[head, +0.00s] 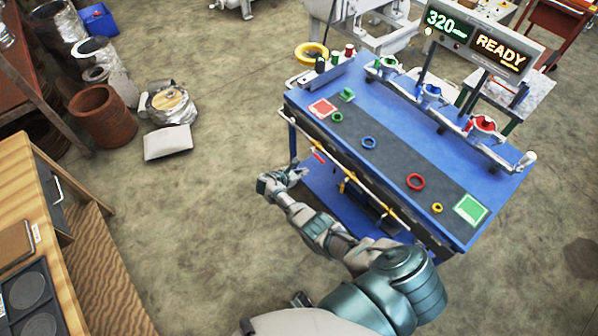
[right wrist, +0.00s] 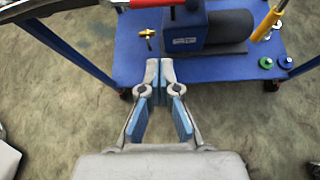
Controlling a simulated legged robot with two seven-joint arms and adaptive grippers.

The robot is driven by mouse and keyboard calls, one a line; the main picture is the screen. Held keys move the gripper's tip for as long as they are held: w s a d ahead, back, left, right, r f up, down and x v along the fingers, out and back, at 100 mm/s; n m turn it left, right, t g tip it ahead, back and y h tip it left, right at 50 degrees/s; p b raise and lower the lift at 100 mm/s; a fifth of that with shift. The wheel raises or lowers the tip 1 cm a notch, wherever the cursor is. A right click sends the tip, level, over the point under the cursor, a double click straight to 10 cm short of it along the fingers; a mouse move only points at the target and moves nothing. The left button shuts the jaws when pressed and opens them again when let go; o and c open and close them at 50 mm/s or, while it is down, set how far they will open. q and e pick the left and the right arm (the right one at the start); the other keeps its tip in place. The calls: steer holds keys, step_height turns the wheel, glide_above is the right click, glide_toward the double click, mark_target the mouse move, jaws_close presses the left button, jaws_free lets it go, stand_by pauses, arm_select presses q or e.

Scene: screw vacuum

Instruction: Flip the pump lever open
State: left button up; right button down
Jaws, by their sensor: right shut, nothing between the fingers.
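The pump (right wrist: 212,30), a dark cylinder on a blue body, sits on the lower blue shelf in the right wrist view. A red handle (right wrist: 172,3) shows at its top edge, and a small yellow fitting (right wrist: 148,36) is left of the pump. I cannot tell for sure which is the pump lever. A red handle (head: 318,156) also shows at the cart's front in the head view. My right gripper (right wrist: 161,68) is shut and empty, just short of the shelf. It also shows in the head view (head: 297,174), left of the cart's front. My left gripper is out of view.
The blue cart (head: 400,98) carries coloured rings and a row of clamps, with a READY display (head: 500,52) behind. A yellow post (right wrist: 268,22) and green and blue discs (right wrist: 266,63) are right of the pump.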

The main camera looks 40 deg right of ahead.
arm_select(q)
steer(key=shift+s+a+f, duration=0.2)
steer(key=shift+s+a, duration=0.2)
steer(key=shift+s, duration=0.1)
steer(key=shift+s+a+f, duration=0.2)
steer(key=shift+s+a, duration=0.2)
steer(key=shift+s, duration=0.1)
arm_select(e)
steer(key=shift+v, duration=1.95)
